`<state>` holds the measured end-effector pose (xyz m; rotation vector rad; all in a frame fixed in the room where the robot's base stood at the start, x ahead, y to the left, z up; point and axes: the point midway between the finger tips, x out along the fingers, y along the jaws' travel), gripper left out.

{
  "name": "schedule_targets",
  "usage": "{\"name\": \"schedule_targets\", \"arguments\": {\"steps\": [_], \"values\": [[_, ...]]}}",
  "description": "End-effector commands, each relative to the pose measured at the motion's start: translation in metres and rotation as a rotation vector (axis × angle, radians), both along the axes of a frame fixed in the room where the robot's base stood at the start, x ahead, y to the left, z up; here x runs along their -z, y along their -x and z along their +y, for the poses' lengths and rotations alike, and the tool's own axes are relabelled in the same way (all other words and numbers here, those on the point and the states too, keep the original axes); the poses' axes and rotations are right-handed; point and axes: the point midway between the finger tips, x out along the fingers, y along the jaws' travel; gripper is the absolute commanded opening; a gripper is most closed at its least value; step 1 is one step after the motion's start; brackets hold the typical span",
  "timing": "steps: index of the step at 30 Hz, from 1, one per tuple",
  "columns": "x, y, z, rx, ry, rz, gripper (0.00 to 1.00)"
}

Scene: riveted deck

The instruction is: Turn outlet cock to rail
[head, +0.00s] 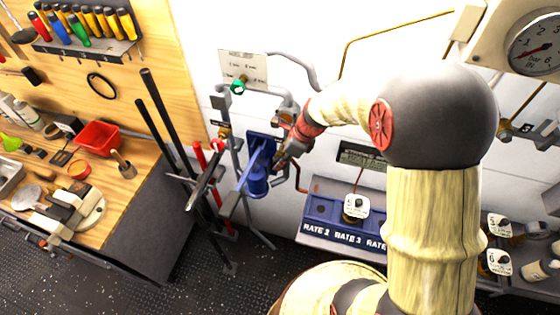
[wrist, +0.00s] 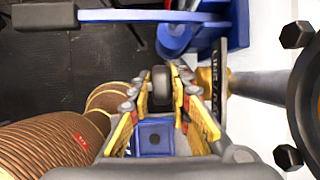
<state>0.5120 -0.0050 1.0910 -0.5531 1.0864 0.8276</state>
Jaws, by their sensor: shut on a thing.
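My gripper (head: 283,158) is at the wall pipework in the head view, beside a blue hand pump (head: 256,182). In the wrist view its yellow fingers (wrist: 161,98) are closed on a small dark grey handle (wrist: 160,78), which seems to belong to the outlet cock. The cock's body is mostly hidden behind the fingers and the arm. A plate with lettering partly reading "LINE" (wrist: 216,72) stands just right of the fingers. I cannot tell which way the handle points or which marking is the rail.
The pump's blue lever (wrist: 150,16) crosses the top of the wrist view. A grey pipe (wrist: 258,86) and bolted flange (wrist: 308,90) are close on the right.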

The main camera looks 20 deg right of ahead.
Motion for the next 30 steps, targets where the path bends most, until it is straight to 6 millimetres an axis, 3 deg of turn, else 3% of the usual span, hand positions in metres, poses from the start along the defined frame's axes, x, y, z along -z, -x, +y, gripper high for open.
{"name": "schedule_targets", "arguments": {"steps": [30], "values": [[-0.0044,-0.0012,0.0023,0.0,0.196,0.149,0.0]]}}
